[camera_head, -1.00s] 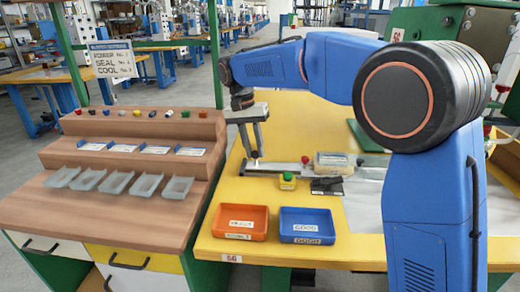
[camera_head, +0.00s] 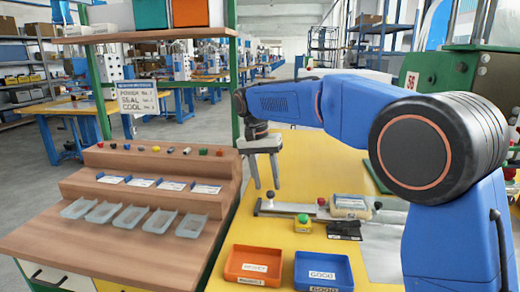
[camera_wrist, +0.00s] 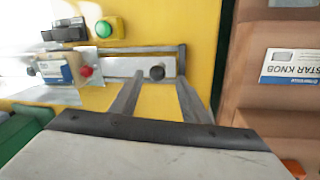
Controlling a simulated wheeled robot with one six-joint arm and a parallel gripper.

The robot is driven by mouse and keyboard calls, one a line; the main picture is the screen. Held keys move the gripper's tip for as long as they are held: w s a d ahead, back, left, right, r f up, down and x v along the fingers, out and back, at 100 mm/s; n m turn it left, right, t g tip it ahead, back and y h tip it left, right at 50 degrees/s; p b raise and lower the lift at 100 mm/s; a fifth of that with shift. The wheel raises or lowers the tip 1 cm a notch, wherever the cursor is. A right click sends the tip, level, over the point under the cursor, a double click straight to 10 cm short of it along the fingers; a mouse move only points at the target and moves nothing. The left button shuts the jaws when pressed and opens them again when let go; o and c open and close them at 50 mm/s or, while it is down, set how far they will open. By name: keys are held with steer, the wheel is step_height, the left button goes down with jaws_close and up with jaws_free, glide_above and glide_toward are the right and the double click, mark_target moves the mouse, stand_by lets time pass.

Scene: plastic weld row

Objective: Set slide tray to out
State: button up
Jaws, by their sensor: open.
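The slide tray's pale metal rail (camera_head: 300,208) lies on the yellow bench, with a black ball knob (camera_head: 270,195) at its left end. A block with a white-and-blue label (camera_head: 350,203) sits toward its right, beside a red knob (camera_head: 322,201). My gripper (camera_head: 266,187) is open and empty, its fingers pointing down close to the black knob. In the wrist view the black knob (camera_wrist: 157,72) shows just beyond the space between my fingertips (camera_wrist: 155,80). I see no finger contact with the knob. The labelled block also shows there (camera_wrist: 55,70).
A green button (camera_head: 303,220) and a dark device (camera_head: 344,230) sit in front of the rail. Orange (camera_head: 234,274) and blue (camera_head: 308,284) bins stand at the bench front. A stepped wooden rack (camera_head: 120,236) with small trays stands close on the left.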

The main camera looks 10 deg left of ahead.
step_height(320, 180, up, 14)
steer(key=a, duration=0.2)
steer(key=shift+w+a, duration=0.25)
steer(key=shift+a, duration=0.15)
